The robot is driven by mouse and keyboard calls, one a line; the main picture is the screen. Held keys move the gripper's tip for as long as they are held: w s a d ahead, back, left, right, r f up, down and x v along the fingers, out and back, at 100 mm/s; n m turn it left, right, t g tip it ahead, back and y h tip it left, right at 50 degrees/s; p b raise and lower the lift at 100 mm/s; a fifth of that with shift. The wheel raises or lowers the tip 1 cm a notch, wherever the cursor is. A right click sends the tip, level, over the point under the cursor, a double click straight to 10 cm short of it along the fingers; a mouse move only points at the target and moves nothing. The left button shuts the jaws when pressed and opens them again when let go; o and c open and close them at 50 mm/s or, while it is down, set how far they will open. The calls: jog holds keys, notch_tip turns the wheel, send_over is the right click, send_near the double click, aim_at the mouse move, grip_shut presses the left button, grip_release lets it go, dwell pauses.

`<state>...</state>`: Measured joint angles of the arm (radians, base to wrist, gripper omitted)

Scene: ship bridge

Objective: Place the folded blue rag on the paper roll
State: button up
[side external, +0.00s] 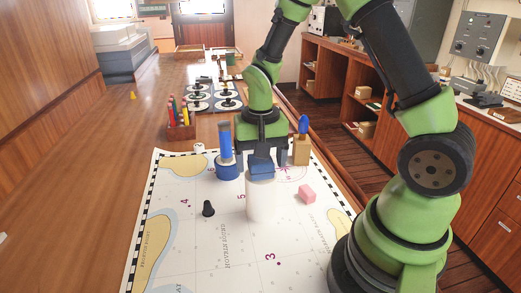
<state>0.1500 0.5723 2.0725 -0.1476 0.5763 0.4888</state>
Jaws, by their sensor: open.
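The paper roll (261,200) is a white upright cylinder standing on the chart. The folded blue rag (261,166) is a small blue block shape at the top of the roll, and it appears to rest on it. My gripper (262,158) points down from above, with its dark fingers open on either side of the rag. The fingers partly overlap the rag's edges in this view, so I cannot tell whether they touch it.
A blue cylinder on a round blue base (228,172) stands close left of the roll. A tan block with a blue top (301,151) stands behind right. The front chart area is clear.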

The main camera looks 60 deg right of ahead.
notch_tip(320, 180, up, 12)
jog(key=s+a+r+n+t+y, duration=0.1)
jog(key=s+a+r+n+t, duration=0.1)
jog(key=s, duration=0.4)
jog(key=s+a+r+n+t+y, duration=0.1)
jog(key=s+a+r+n+t, duration=0.2)
jog(key=s+a+r+t, duration=0.2)
jog(key=shift+s, duration=1.1)
